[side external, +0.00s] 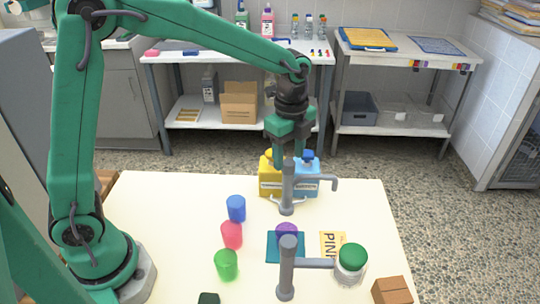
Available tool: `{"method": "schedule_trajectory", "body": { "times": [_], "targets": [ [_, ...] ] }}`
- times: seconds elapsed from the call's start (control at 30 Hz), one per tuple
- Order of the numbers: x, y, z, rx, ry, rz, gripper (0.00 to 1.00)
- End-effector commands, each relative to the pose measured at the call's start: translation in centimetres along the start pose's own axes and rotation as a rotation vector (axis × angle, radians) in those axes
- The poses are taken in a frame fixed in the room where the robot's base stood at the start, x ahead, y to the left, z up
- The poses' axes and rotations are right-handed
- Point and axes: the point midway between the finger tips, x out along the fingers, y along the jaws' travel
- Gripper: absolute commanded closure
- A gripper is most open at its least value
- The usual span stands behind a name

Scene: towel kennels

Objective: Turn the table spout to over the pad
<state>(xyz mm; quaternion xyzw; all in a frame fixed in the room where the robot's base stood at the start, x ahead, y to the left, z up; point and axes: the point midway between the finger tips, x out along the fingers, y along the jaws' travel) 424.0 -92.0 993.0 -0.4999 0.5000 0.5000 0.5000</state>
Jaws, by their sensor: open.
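Two grey spouts stand on the cream table, each an upright post with an arm pointing right. The far spout (287,190) is at the back middle. The near spout (287,268) is at the front, its arm reaching toward a green-lidded jar (350,270). A teal square pad (272,247) lies behind the near spout's post, with a purple round thing (286,229) at its back edge; the post hides part of the pad. My green gripper (288,158) points down, open, its fingers by the far spout's post top. I cannot tell whether they touch it.
A yellow bottle (267,182) and a blue bottle (307,180) stand close behind the far spout. Blue (236,208), red (232,235) and green (226,265) cups stand left of the pad. A yellow card (332,243) and brown block (392,290) lie right.

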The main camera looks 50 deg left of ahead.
Motion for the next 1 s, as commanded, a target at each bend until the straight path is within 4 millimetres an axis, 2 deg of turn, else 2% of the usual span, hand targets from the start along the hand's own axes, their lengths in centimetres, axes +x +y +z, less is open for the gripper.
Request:
{"method": "schedule_trajectory", "body": {
  "times": [0.23,0.57,0.67,0.83,1.0],
  "targets": [
    [2.1,0.0,0.0,0.0,0.0,0.001,0.49],
    [2.4,0.0,0.0,0.0,0.0,0.0,0.49],
    [2.4,0.0,0.0,0.0,0.0,0.0,0.65],
    [2.4,0.0,0.0,0.0,0.0,0.0,0.99],
    [2.4,0.0,0.0,0.001,0.0,0.0,1.0]
  ]
}}
